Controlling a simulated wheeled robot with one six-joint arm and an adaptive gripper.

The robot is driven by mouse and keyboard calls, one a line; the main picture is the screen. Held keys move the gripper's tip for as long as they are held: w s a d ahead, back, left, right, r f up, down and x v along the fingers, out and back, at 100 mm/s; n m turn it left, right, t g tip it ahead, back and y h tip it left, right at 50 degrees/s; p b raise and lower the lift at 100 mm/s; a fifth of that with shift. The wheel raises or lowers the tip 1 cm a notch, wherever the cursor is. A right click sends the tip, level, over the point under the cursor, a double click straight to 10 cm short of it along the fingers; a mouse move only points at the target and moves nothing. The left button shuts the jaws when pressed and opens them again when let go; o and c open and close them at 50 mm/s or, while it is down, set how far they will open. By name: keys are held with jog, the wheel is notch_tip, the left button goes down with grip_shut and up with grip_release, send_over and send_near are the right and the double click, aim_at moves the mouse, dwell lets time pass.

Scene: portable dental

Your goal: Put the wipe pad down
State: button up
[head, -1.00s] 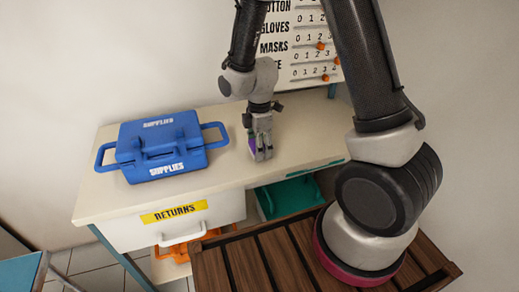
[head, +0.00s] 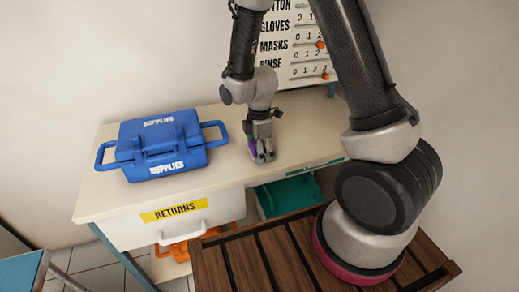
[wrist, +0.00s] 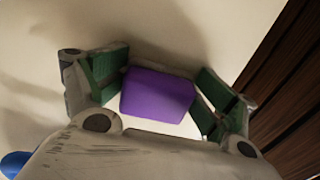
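The wipe pad is a purple block (wrist: 158,95) in the wrist view, between the two green-lined fingers of my gripper (wrist: 162,88). Both fingers appear to meet its sides, so my gripper looks shut on it. In the head view my gripper (head: 262,152) points down over the right part of the pale counter (head: 225,178), and a sliver of the purple wipe pad (head: 253,149) shows at its left side. The fingers hide most of the pad there. The pad is at or close above the counter top; I cannot tell whether it touches.
A blue supplies case (head: 160,147) stands on the counter to the left. A marked board (head: 300,45) is behind. Below are a returns drawer (head: 175,225), a green bin (head: 290,195) and an orange bin (head: 180,248). Counter is clear between case and gripper.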

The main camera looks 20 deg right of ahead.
notch_tip(320, 180, up, 12)
jog(key=r, duration=0.1)
jog(key=s+d+r+m+t, duration=0.1)
jog(key=s+d+r+m, duration=0.25)
jog(key=r, duration=0.25)
jog(key=s+d+r+m+t, duration=0.1)
jog(key=s+d+r+m, duration=0.2)
jog(key=d+r+m, duration=0.25)
jog(key=s+d+r+m+t, duration=0.1)
jog(key=s+d+r+m, duration=0.1)
jog(key=s, duration=0.4)
jog(key=s+d+r+m+t, duration=0.1)
jog(key=s+d+r+m, duration=0.2)
jog(key=s+m, duration=0.3)
jog(key=shift+s+r+m, duration=0.2)
jog(key=shift+r+m, duration=0.3)
jog(key=shift+r, duration=0.1)
jog(key=shift+o, duration=0.4)
